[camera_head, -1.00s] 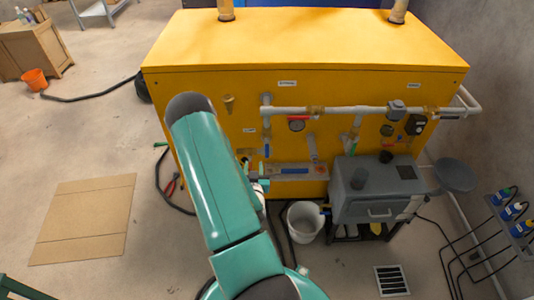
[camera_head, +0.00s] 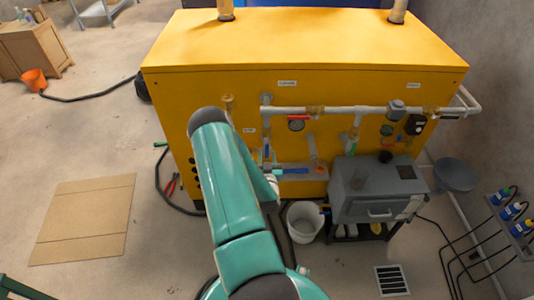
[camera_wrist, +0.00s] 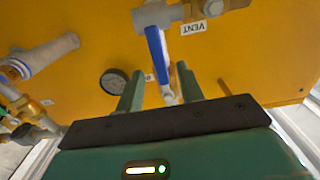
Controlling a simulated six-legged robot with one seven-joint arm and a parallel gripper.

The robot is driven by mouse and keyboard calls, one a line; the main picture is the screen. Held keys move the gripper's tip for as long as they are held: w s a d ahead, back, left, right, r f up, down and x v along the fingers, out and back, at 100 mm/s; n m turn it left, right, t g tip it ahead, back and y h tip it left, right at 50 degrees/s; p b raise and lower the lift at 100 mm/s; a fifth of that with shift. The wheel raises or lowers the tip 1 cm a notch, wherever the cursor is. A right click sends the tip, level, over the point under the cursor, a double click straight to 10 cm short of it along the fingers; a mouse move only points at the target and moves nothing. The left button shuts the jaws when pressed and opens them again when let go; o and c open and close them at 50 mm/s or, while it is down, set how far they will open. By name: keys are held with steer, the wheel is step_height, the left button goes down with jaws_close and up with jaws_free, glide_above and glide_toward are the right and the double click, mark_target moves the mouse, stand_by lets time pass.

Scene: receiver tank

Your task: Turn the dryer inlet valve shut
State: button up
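In the wrist view my gripper (camera_wrist: 160,68) is open, with one green finger on each side of a blue valve lever (camera_wrist: 157,48). The lever hangs from a grey valve body (camera_wrist: 157,15) and its lower end lies between the fingers; I cannot tell whether they touch it. A VENT label (camera_wrist: 193,28) is beside this valve. In the head view my arm hides the gripper fingers. A blue lever (camera_head: 267,152) shows beside my arm low on the yellow cabinet. I cannot read which valve is the dryer inlet.
A grey box (camera_head: 375,190) on a stand and a white bucket (camera_head: 304,220) stand in front. Hoses lie on the floor. Open floor is at the left around a cardboard sheet (camera_head: 83,218).

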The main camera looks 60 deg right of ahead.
steer(key=shift+x, duration=1.45)
jaws_close()
steer(key=w+a+r+m, duration=0.2)
steer(key=w+r+m, duration=0.3)
steer(key=m, duration=1.3)
steer(key=shift+a+r, duration=0.35)
steer(key=shift+w+r, duration=0.1)
